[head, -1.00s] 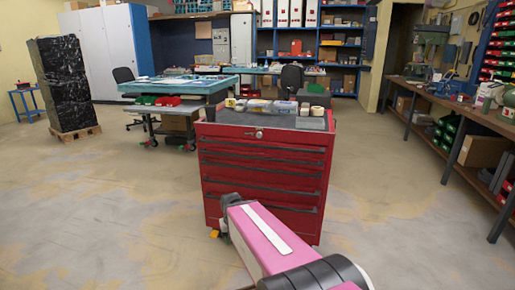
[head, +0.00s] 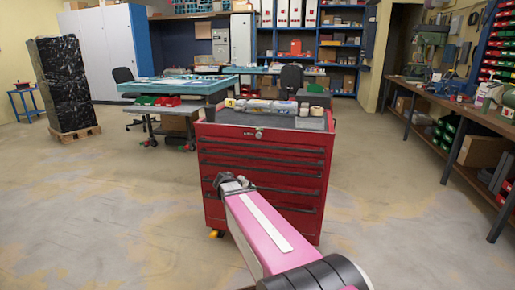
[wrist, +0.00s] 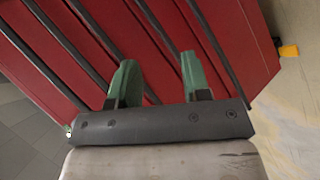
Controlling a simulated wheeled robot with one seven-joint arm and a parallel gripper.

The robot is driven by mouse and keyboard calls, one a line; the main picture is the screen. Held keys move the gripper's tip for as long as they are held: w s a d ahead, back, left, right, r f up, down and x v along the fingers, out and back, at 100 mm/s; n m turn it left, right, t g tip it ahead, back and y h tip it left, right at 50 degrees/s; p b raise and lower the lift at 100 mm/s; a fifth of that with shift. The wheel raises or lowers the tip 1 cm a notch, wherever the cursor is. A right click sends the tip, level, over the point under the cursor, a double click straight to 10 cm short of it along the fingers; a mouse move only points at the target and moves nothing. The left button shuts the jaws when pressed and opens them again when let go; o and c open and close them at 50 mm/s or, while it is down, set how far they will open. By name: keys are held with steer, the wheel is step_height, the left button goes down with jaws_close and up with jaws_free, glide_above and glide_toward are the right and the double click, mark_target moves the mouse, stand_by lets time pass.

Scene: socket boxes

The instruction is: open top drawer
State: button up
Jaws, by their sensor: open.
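The red tool cabinet (head: 300,188) stands upright ahead of me, with several drawers that look closed. Dark handle strips run across its front. The top drawer (head: 262,142) is the shallow one just below the lock. My gripper (head: 233,184) is in front of the left part of the cabinet, below the top drawer, and hides part of the lower drawer fronts. In the wrist view, its two green fingers (wrist: 157,76) are apart with nothing between them. The red drawer fronts (wrist: 215,50) and dark strips run slanted behind them. I cannot tell whether the fingers touch the cabinet.
Tape rolls and small boxes (head: 275,106) lie on the cabinet's top. A workbench (head: 470,115) runs along the right side, and a blue-topped table (head: 178,86) stands behind on the left. The floor (head: 110,190) around the cabinet is clear. A yellow caster part (wrist: 289,50) shows in the wrist view.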

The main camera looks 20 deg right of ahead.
mark_target(257, 147)
steer(key=w+d+r+n+t+h, duration=0.2)
steer(key=w+r+n+t+h, duration=0.25)
steer(key=w+r, duration=0.8)
steer(key=shift+m+t+h, duration=0.35)
steer(key=shift+t+h, duration=0.1)
steer(key=x, duration=0.3)
steer(key=r+x, duration=0.1)
steer(key=x, duration=0.5)
steer(key=shift+s+d+r, duration=0.1)
steer(key=shift+d+r, duration=0.1)
steer(key=shift+d, duration=0.3)
jaws_close()
